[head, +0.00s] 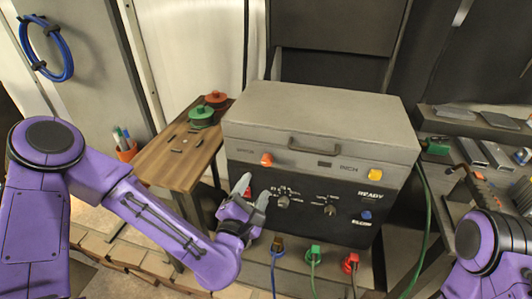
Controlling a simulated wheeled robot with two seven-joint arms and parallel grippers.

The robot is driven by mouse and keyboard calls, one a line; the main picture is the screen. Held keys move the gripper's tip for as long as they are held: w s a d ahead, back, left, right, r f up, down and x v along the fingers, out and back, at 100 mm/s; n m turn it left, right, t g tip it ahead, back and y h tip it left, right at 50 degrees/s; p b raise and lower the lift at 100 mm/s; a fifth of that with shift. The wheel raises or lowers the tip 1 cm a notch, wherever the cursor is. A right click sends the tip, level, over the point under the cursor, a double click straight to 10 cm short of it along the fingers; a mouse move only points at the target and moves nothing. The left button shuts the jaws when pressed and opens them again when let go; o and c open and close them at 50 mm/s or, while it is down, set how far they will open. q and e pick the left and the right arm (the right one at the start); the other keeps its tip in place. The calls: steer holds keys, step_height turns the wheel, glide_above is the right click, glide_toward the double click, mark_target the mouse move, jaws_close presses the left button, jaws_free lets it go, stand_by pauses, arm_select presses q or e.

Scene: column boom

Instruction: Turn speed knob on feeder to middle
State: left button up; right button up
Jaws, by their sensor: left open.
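The feeder (318,120) is a grey box with a black front panel, standing in the middle of the head view. Its panel carries a left dial knob (283,201) and a right dial knob (330,210), both small and dark grey. The lettering around them is too small to read, so I cannot tell which is the speed knob or where either points. My right gripper is out of view.
The panel also has an orange knob (266,159), a yellow button (375,175) and a blue knob (366,215). Colored plugs with cables (314,252) sit below it. A wooden table (168,164) stands left and a cluttered metal bench (452,122) right.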

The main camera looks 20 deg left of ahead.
mark_target(266, 163)
arm_select(q)
steer(key=w+p, duration=0.3)
steer(key=w, duration=0.7)
steer(key=shift+d, duration=0.1)
steer(key=shift+w+f, duration=0.15)
steer(key=shift+w, duration=0.2)
steer(key=c, duration=1)
steer(key=shift+c, duration=0.2)
